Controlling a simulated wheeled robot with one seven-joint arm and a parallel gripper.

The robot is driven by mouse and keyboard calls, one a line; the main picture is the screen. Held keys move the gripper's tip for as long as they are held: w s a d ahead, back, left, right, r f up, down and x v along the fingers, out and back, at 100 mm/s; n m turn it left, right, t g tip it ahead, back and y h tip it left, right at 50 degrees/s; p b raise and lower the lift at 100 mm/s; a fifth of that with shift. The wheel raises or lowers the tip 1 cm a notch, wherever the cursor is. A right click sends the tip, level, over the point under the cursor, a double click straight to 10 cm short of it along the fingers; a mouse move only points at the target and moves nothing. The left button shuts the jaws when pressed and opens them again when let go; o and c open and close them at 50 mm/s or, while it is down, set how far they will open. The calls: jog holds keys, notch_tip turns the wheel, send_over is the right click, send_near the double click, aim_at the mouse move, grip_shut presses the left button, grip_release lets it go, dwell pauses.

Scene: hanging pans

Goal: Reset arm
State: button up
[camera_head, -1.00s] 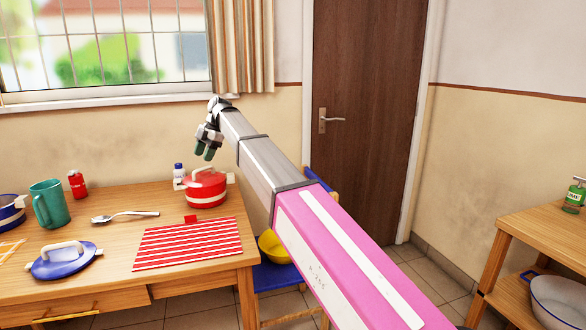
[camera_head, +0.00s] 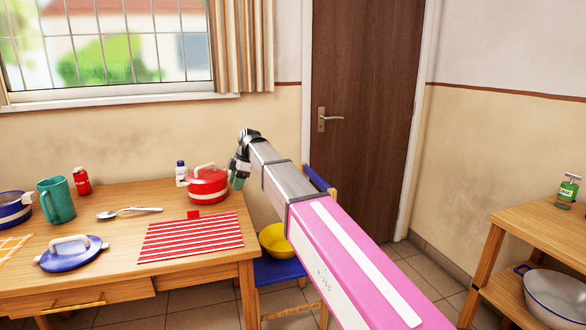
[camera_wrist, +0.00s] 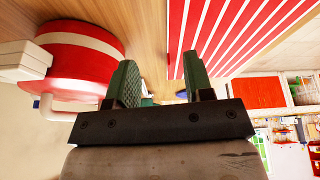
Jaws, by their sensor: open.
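My gripper (camera_head: 238,178) is at the right end of the table, just right of the red pot (camera_head: 207,188), in the head view. Its two green fingers stand apart with nothing between them in the wrist view (camera_wrist: 160,85). The red pot with a white band and its lid also shows large at the left of the wrist view (camera_wrist: 85,80). I cannot tell whether a finger touches the pot. My arm reaches in from the lower right.
The wooden table (camera_head: 190,275) holds a red striped mat (camera_head: 190,238), a spoon (camera_head: 128,213), a blue lid (camera_head: 70,252), a teal mug (camera_head: 56,200) and small bottles. A blue chair (camera_head: 278,272) with a yellow bowl (camera_head: 275,240) stands right of the table. A wooden shelf (camera_head: 545,228) is at far right.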

jog(key=s+d+f+m, duration=0.3)
jog(key=d+f+m, duration=0.3)
jog(key=d+f, duration=0.6)
jog(key=s+d+f+m+h, duration=0.1)
jog(key=s+d+f+m, duration=0.4)
jog(key=d, duration=0.4)
jog(key=s+d+f+m+t+h, duration=0.1)
jog(key=s+d+f+m, duration=0.5)
jog(key=d, duration=0.4)
jog(key=s+d+f+m+h, duration=0.2)
jog(key=s+d+f+m, duration=0.4)
jog(key=s+d+f, duration=0.2)
jog(key=shift+s+d+t, duration=0.15)
jog(key=shift+d+t, duration=0.15)
jog(key=shift+d, duration=0.55)
